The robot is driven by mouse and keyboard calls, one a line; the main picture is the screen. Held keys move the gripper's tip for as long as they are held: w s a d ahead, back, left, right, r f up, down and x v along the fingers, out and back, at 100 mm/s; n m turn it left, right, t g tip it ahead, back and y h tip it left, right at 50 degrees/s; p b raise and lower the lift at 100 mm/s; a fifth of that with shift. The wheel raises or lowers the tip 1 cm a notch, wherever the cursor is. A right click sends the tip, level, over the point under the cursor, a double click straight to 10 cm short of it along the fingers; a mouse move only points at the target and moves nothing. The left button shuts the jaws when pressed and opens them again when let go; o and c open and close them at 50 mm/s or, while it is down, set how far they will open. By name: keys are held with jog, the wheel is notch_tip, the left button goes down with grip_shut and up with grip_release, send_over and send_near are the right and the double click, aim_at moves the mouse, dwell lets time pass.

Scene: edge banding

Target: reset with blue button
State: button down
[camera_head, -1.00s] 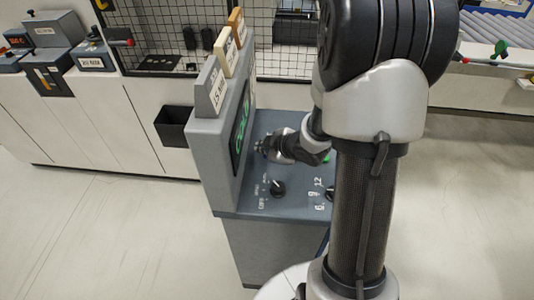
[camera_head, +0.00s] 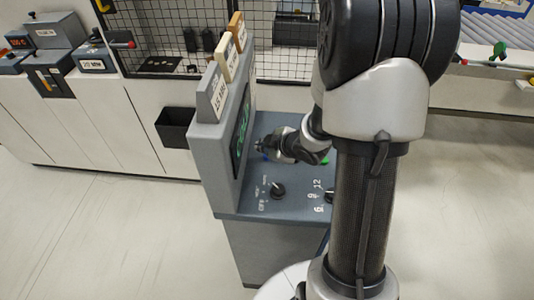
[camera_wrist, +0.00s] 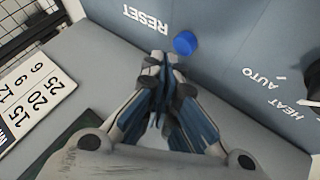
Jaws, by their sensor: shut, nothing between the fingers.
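The blue button (camera_wrist: 185,43) is a round cap on the grey console panel, beside the white RESET label (camera_wrist: 153,17) in the wrist view. My gripper (camera_wrist: 163,60) is shut and empty, its fingertips just beside the button in that picture. I cannot tell whether they touch it or how far above the panel they are. In the head view my gripper (camera_head: 260,147) is over the back of the console's top panel (camera_head: 240,204), near its upright screen. A small blue patch shows by the fingertips there; the button is otherwise mostly hidden by the gripper.
A black selector knob (camera_head: 278,189) stands on the panel's front part. A green button (camera_head: 325,160) is partly hidden behind my arm. The upright screen housing (camera_head: 212,155) borders the panel on the left, with label blocks on top. A wire mesh fence (camera_head: 290,45) stands behind.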

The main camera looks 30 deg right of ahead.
aim_at(265, 158)
notch_tip(265, 158, up, 5)
jog(key=p, duration=0.4)
jog(key=shift+r+p, duration=0.1)
jog(key=shift+p, duration=0.3)
dwell(0.5)
